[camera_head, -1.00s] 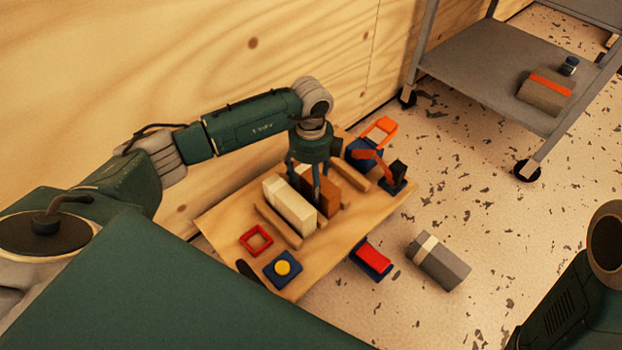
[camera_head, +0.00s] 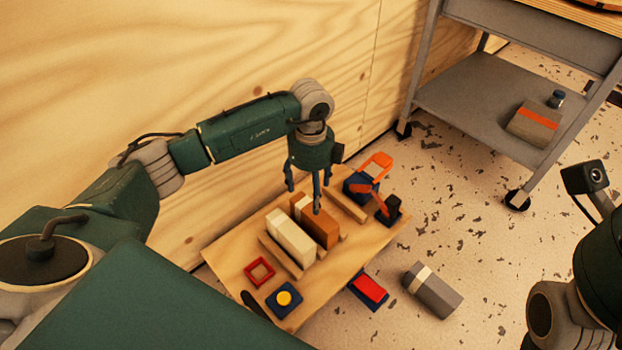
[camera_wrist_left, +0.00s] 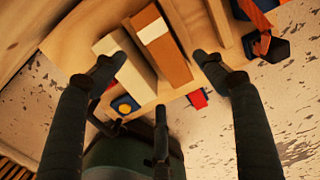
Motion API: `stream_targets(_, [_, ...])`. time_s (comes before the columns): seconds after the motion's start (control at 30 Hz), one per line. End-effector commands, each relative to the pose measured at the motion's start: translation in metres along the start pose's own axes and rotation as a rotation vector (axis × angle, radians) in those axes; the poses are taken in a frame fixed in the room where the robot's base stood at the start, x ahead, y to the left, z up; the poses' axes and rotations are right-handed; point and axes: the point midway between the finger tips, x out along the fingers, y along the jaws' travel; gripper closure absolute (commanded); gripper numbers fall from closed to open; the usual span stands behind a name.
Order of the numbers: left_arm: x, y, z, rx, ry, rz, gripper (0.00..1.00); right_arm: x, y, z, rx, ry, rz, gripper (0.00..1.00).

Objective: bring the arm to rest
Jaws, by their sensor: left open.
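My left gripper (camera_head: 308,188) is open above the wooden board (camera_head: 235,238), its fingers apart and pointing down. Below it are a cream box (camera_head: 291,238) and a brown box (camera_head: 320,226), side by side between wooden rails. In the left wrist view the cream box (camera_wrist_left: 124,66) and the brown box (camera_wrist_left: 163,45) lie between and beyond the spread fingers, and nothing is held. My right arm shows at the right edge, but its fingers are not in view.
A red square frame (camera_head: 259,271) and a blue block with a yellow button (camera_head: 284,298) lie on the board. Blue and orange fixtures (camera_head: 366,182) stand at its far right. A grey box (camera_head: 432,290) lies on the floor. A grey cart (camera_head: 490,115) stands behind; a plywood wall is close behind my left arm.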

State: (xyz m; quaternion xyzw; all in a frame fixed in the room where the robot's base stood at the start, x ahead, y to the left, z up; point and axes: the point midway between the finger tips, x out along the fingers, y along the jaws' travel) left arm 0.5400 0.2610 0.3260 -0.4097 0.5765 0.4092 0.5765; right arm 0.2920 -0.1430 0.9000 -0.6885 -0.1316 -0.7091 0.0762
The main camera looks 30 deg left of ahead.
Motion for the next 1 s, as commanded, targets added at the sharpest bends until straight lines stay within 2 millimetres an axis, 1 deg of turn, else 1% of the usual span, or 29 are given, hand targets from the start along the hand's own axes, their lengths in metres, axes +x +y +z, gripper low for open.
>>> stream_targets(0.03, [-0.007,0.000,0.000,0.000,0.000,-0.001,0.28,0.000,0.001,0.002,0.001,-0.011,0.003,0.60])
stream_targets(0.17, [-0.011,0.000,0.000,0.000,0.000,-0.001,0.28,-0.003,0.001,0.002,0.003,-0.018,0.007,0.60])
stream_targets(0.63, [-0.010,0.000,0.000,0.000,0.000,-0.001,0.28,-0.004,0.001,0.002,0.003,-0.018,0.007,0.60])
stream_targets(0.73, [-0.009,-0.002,-0.006,0.012,0.016,-0.009,0.28,-0.004,0.001,0.005,0.002,-0.030,0.008,0.60])
stream_targets(0.77, [-0.007,-0.003,-0.012,0.023,0.030,-0.017,0.28,-0.005,0.002,0.008,0.001,-0.040,0.008,0.60])
stream_targets(0.87, [-0.002,-0.012,-0.045,0.083,0.119,-0.069,0.28,-0.009,0.003,0.022,-0.002,-0.101,0.011,0.60])
stream_targets(0.97, [-0.001,-0.026,-0.102,0.171,0.268,-0.167,0.28,-0.019,0.005,0.046,-0.006,-0.205,0.017,0.60])
stream_targets(1.0, [-0.004,-0.032,-0.127,0.205,0.338,-0.216,0.28,-0.024,0.006,0.058,-0.008,-0.255,0.019,0.60])
